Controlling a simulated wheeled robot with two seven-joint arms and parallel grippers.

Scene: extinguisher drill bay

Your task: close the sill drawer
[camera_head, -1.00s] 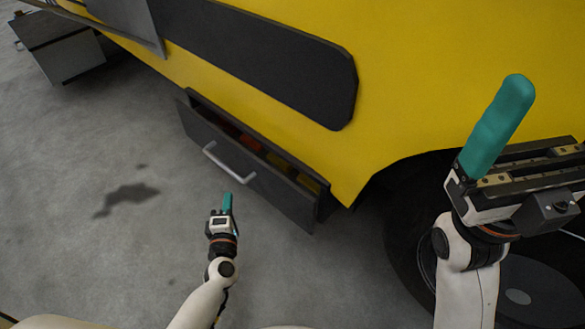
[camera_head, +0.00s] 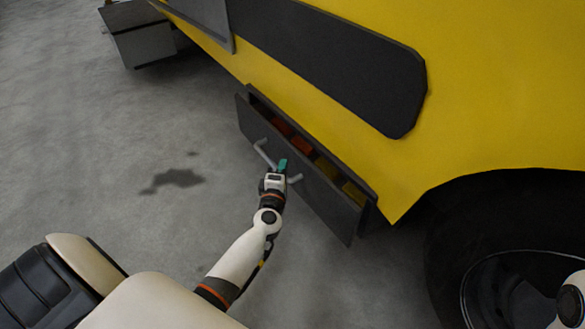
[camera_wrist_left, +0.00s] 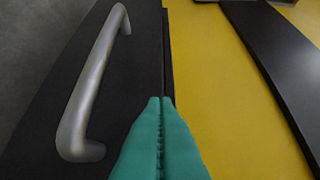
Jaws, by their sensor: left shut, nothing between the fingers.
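The sill drawer (camera_head: 322,208) stands partly open below the yellow vehicle side, with red and yellow things showing inside it. Its grey bar handle (camera_head: 262,154) is on the dark front; the handle also shows in the left wrist view (camera_wrist_left: 88,90). My left gripper (camera_head: 283,163) has its teal fingers shut and empty. It is at the drawer front, overlapping the handle region in the head view. In the left wrist view the fingertips (camera_wrist_left: 160,102) lie beside the handle, near the front's edge; whether they touch is unclear. My right gripper is out of view.
The yellow vehicle body (camera_head: 480,90) with a dark panel (camera_head: 330,65) rises behind the drawer. A large black wheel (camera_head: 455,235) is at the right. A grey box-like unit (camera_head: 140,40) is at the far left. The concrete floor (camera_head: 90,150) is open on the left.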

